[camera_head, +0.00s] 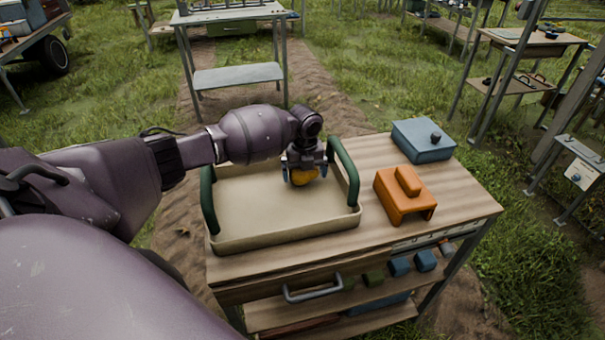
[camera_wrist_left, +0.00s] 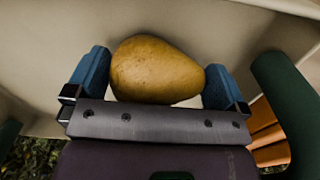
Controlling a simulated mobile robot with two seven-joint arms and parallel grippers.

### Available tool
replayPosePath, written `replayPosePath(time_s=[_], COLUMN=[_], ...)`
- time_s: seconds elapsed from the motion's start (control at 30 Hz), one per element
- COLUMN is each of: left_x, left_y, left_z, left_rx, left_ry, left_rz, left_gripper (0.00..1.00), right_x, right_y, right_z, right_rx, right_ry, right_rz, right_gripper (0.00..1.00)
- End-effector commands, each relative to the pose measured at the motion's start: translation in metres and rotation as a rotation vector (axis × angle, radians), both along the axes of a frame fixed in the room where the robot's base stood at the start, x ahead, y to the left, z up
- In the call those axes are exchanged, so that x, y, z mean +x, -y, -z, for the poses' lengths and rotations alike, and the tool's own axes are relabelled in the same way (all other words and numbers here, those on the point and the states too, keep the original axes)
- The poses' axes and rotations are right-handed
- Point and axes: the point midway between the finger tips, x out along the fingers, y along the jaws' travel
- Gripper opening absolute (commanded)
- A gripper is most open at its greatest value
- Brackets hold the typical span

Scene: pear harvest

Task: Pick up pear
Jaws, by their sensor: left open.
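A yellow-brown pear (camera_head: 304,176) is in the beige tray (camera_head: 270,240) with green handles, toward its far right part. In the left wrist view the pear (camera_wrist_left: 157,70) lies between the two blue fingertips. My left gripper (camera_head: 304,172) is over the pear from above, with one finger on each side. In the left wrist view my left gripper (camera_wrist_left: 157,82) is open, with a small gap showing at the right finger; I cannot tell whether the left finger touches. My right gripper is not in view.
An orange block-like holder (camera_head: 404,197) stands on the wooden table (camera_head: 465,203) just right of the tray. The tray's green handles (camera_head: 344,170) rise close to my gripper. Other tables stand farther off on grass.

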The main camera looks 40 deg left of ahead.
Motion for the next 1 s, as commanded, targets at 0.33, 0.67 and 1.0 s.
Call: replayPosePath(time_s=[0.33,0.67,1.0], left_x=[0.000,0.001,0.002], left_y=[0.000,0.000,-0.001], left_z=[-0.001,-0.004,-0.060], left_rx=[0.000,0.000,0.001], left_ry=[0.000,0.001,0.007], left_rz=[-0.001,-0.001,0.000], left_gripper=[0.65,0.59,0.59], right_x=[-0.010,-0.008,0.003], right_y=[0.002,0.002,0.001], right_z=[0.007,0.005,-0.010], right_rx=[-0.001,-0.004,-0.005], right_ry=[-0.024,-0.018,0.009], right_rz=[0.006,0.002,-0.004], right_gripper=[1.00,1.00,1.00])
